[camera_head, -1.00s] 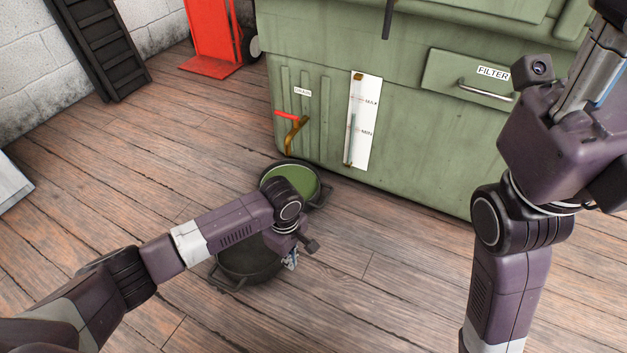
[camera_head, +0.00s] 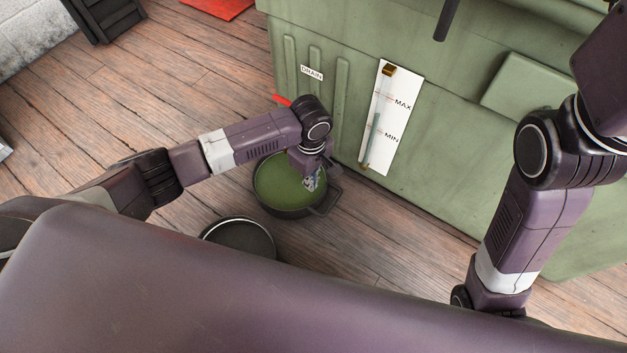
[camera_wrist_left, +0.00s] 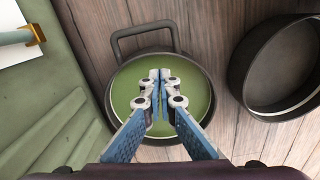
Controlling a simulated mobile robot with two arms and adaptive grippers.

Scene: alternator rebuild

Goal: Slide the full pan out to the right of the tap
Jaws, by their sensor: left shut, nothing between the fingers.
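The full pan (camera_head: 266,195) is dark and round and holds green liquid. It stands on the floor at the foot of the green machine (camera_head: 450,150). The wrist view shows its liquid (camera_wrist_left: 196,98) and a loop handle at its far rim. My left gripper (camera_head: 312,184) is over the pan's right part in the head view. In the wrist view its fingertips (camera_wrist_left: 160,75) are shut together above the liquid, with nothing between them; I cannot tell how high. The tap is mostly hidden behind my left arm; its red lever (camera_head: 283,100) shows. My right gripper is out of frame.
A second, dark, empty pan (camera_head: 238,238) stands nearer me, partly hidden by my body. It also shows in the wrist view (camera_wrist_left: 244,75). A level gauge (camera_head: 405,110) marked MAX and MIN is on the machine. Wooden floor lies bare right of the full pan.

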